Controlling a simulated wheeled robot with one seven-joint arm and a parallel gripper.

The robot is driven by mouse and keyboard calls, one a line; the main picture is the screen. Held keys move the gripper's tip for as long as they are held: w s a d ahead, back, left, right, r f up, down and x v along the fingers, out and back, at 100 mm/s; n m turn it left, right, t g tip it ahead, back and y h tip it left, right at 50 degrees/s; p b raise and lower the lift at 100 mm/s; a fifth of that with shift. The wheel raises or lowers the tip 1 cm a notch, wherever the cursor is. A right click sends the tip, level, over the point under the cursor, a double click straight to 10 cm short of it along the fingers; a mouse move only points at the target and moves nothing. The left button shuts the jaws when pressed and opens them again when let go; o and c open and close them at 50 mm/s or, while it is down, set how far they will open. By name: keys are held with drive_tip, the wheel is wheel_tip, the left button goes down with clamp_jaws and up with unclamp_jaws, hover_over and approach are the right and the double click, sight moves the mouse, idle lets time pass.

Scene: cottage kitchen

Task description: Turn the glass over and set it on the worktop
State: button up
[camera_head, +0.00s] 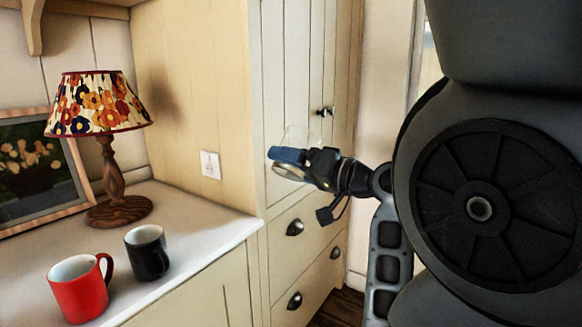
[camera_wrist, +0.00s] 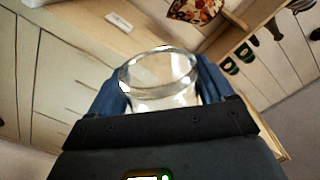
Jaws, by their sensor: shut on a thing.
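A clear glass (camera_head: 298,134) is held in the air in front of the tall cream cupboard, to the right of the worktop (camera_head: 195,228). My gripper (camera_head: 288,156) is shut on the glass, with its blue fingers across the side. In the wrist view the glass (camera_wrist: 160,92) sits between both blue fingers, with one round end towards the top of the picture. I cannot tell for sure which end is the open rim. The gripper is apart from the worktop, beyond its right end.
A red mug (camera_head: 78,290) and a black mug (camera_head: 148,254) stand on the worktop near its front edge. A flowered lamp (camera_head: 112,180) and a framed picture (camera_head: 40,170) stand behind them. The worktop right of the black mug is clear. Drawer handles (camera_head: 295,228) stick out below my gripper.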

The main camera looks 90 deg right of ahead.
drive_tip(key=n+b, duration=0.2)
drive_tip(key=n, duration=0.1)
drive_tip(key=shift+f+n, duration=0.15)
drive_tip(key=shift+n, duration=0.25)
drive_tip(key=n, duration=0.3)
drive_tip(key=shift+b, duration=0.4)
drive_tip(key=shift+n, duration=0.8)
drive_tip(key=shift+w, duration=0.15)
